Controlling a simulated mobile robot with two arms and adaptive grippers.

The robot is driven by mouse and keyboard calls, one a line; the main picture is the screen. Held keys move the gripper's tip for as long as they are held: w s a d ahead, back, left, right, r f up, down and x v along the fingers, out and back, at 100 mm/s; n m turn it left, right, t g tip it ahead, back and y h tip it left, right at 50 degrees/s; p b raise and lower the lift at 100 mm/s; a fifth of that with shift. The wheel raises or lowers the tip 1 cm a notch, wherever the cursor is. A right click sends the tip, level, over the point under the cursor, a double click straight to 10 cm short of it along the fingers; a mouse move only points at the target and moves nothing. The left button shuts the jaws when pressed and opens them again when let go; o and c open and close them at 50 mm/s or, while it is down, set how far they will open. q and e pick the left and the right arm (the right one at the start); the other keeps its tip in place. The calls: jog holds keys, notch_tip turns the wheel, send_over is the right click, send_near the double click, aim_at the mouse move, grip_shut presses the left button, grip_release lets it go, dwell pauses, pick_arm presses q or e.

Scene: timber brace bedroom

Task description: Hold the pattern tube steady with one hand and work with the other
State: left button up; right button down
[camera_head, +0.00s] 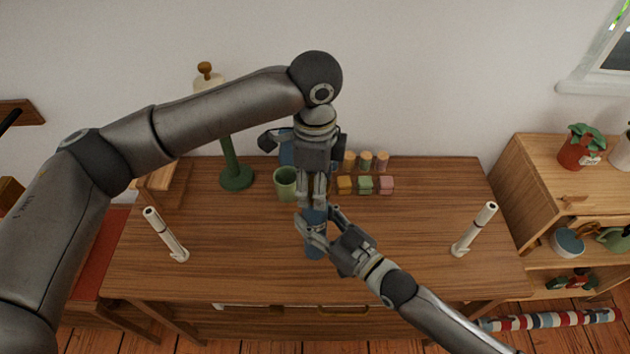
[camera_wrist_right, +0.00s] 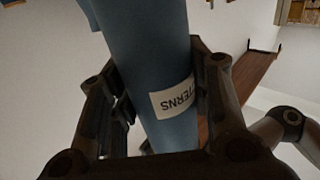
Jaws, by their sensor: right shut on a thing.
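The pattern tube (camera_head: 315,245) is a blue cylinder standing roughly upright over the middle of the desk, partly covered by my grippers. In the right wrist view the blue tube (camera_wrist_right: 145,45) runs between the fingers, with a white label ending in "TERNS". My right gripper (camera_head: 321,222) is shut around the tube's upper part, coming from the lower right. My left gripper (camera_head: 313,198) points down directly above the tube, its fingertips close to the tube's top. Whether they touch or grip anything there is hidden.
On the wooden desk (camera_head: 235,240) stand a green mug (camera_head: 286,184), a green stand (camera_head: 232,165), small coloured blocks (camera_head: 365,185) with spools behind, and white upright sticks at left (camera_head: 166,235) and right (camera_head: 474,229). A blue object (camera_head: 287,150) is partly hidden behind my left gripper.

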pick_arm(q)
jog(key=m, duration=1.1)
jog(key=shift+w, duration=0.1)
jog(key=o, duration=1.1)
jog(key=shift+r, duration=2.25)
jog(key=shift+c, duration=0.3)
